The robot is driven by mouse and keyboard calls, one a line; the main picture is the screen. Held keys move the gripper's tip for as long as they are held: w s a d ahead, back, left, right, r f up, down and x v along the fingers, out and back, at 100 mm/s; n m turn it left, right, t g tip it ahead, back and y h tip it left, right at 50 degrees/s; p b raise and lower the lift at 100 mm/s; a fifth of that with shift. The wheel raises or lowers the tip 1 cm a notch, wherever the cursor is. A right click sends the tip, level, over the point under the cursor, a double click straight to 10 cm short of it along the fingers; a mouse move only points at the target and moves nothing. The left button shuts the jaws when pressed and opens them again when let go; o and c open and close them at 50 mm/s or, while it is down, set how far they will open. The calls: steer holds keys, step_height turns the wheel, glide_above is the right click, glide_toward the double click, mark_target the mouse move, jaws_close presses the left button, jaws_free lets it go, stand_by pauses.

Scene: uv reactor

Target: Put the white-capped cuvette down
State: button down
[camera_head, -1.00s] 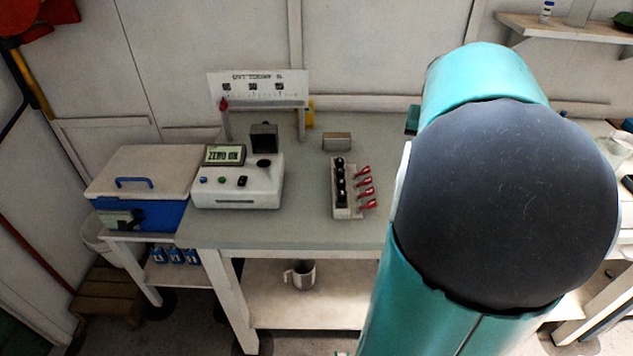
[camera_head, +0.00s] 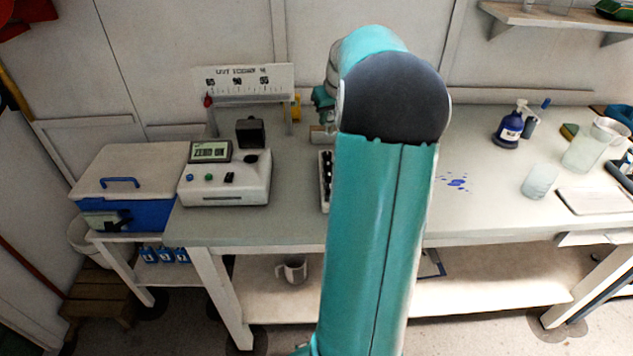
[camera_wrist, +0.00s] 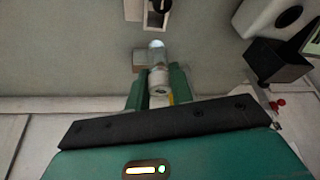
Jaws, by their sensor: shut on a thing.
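The cuvette (camera_wrist: 157,56) is clear with a whitish cap (camera_wrist: 159,80) and sits between my gripper's green fingers in the wrist view. My gripper (camera_wrist: 158,72) is shut on it; the cuvette's far end looks bright. In the head view my gripper is a small, partly hidden green shape left of my arm, and the cuvette cannot be made out there. The white rack with dark slots (camera_head: 326,182) is mostly behind my arm; its end (camera_wrist: 152,12) shows beyond the cuvette in the wrist view, apart from it.
The white reader (camera_head: 225,182) with a display and black box (camera_head: 250,132) stands left of the rack. A small tan block (camera_head: 320,136) lies behind the rack. A blue cooler (camera_head: 135,188) is far left.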

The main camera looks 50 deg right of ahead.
mark_target(326, 130)
steer(key=x, duration=0.5)
steer(key=shift+s+a+f, duration=0.25)
steer(key=shift+a+f, duration=0.05)
steer(key=shift+a, duration=0.05)
steer(key=f, duration=0.5)
steer(key=shift+s+a+f, duration=0.15)
steer(key=shift+s+f, duration=0.05)
steer(key=shift+s, duration=0.05)
steer(key=shift+w+f, duration=0.15)
steer(key=shift+f, duration=0.05)
steer(key=c, duration=1.2)
jaws_free()
steer(key=shift+r, duration=0.15)
steer(key=shift+c, duration=0.2)
steer(key=shift+r, duration=0.2)
steer(key=shift+r, duration=0.25)
steer(key=v, duration=1.1)
steer(key=shift+r, duration=0.25)
